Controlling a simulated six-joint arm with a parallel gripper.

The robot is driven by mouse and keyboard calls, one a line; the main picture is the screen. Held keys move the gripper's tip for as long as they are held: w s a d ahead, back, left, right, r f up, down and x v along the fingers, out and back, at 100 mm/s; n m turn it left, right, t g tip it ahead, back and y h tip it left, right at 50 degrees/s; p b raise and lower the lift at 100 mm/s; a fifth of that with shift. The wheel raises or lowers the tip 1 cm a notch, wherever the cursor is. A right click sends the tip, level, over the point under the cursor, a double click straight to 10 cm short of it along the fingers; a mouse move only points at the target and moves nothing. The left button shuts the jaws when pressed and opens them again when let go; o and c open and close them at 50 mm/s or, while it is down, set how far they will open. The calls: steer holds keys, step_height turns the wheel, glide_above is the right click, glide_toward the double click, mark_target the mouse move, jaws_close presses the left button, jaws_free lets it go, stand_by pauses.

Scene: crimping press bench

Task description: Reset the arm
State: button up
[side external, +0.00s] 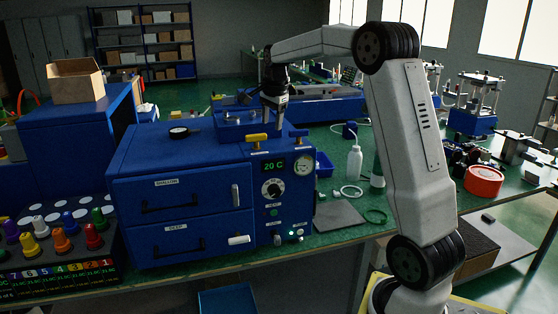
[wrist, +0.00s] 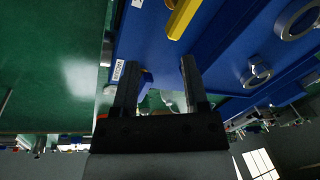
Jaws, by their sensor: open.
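My gripper (side external: 275,100) points down over the right part of the blue press cabinet (side external: 180,150) in the side view. In the wrist view its two dark fingers (wrist: 158,65) stand apart with nothing held between them. My arm arches from the right over the bench. The cabinet has two drawers, labelled shallow and deep, which look shut. Its control panel (side external: 285,195) shows 20 C, a dial and a gauge. A yellow handle (side external: 257,138) sits on its top edge and a yellow bar (wrist: 182,18) shows in the wrist view. The exact gap below the fingers is unclear.
A red round container (side external: 484,182) is farther right. Colored knobs (side external: 60,240) fill the left front. An open cardboard box (side external: 76,82) stands behind left.

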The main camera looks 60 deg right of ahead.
steer(key=s+a+f+n, duration=0.1)
steer(key=a+f+n, duration=0.4)
steer(key=a, duration=0.3)
steer(key=s+a+f+n, duration=0.1)
steer(key=a+f+n, duration=0.4)
steer(key=a, duration=0.4)
steer(key=s+a+f+n+y, duration=0.1)
steer(key=s+a+f+n, duration=0.8)
steer(key=s+a+n, duration=0.1)
steer(key=s+a, duration=0.1)
steer(key=s, duration=0.1)
steer(key=shift+s+a+f+n+t, duration=0.25)
steer(key=shift+s+a+n+t, duration=0.05)
steer(key=shift+s+a+t, duration=0.1)
